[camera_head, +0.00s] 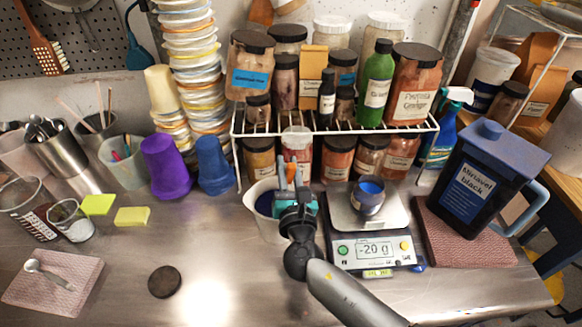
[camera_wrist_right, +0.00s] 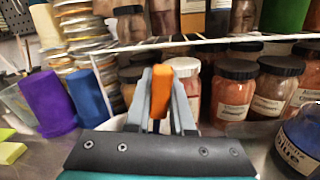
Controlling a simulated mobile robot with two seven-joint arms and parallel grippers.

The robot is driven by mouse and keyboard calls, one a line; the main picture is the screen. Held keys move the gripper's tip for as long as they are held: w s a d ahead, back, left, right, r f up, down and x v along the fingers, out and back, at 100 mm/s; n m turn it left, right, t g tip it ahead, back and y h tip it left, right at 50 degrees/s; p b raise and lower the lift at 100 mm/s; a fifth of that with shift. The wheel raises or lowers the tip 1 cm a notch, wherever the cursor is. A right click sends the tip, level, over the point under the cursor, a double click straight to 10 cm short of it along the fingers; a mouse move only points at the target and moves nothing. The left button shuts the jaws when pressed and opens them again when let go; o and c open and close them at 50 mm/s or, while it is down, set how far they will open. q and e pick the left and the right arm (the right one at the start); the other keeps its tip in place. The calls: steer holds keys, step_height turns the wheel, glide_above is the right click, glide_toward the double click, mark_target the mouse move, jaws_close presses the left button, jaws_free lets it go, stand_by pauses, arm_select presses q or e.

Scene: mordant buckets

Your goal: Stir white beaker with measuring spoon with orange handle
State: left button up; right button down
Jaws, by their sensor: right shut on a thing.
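The white beaker (camera_head: 268,231) stands on the steel bench left of the scale, with dark blue contents showing inside its rim. My right gripper (camera_head: 291,172) is over the beaker's right side and hides part of it. It is shut on the orange handle of the measuring spoon (camera_wrist_right: 161,90), which stands up between the fingers in the right wrist view. The spoon's lower end is hidden, so I cannot tell how deep it sits in the beaker. My left gripper is not in view.
A wire rack (camera_head: 335,131) with jars stands behind. A purple cup (camera_head: 166,166) and a blue cup (camera_head: 214,166) are left. A dark disc (camera_head: 164,282) lies on the mostly clear front bench.

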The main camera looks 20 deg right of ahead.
steer(key=shift+r, duration=0.15)
step_height(320, 180, up, 9)
steer(key=d+p, duration=0.1)
steer(key=p, duration=0.8)
steer(key=shift+s+d, duration=0.35)
steer(key=shift+s, duration=0.1)
step_height(320, 180, up, 11)
steer(key=p, duration=0.5)
stand_by(0.3)
stand_by(0.4)
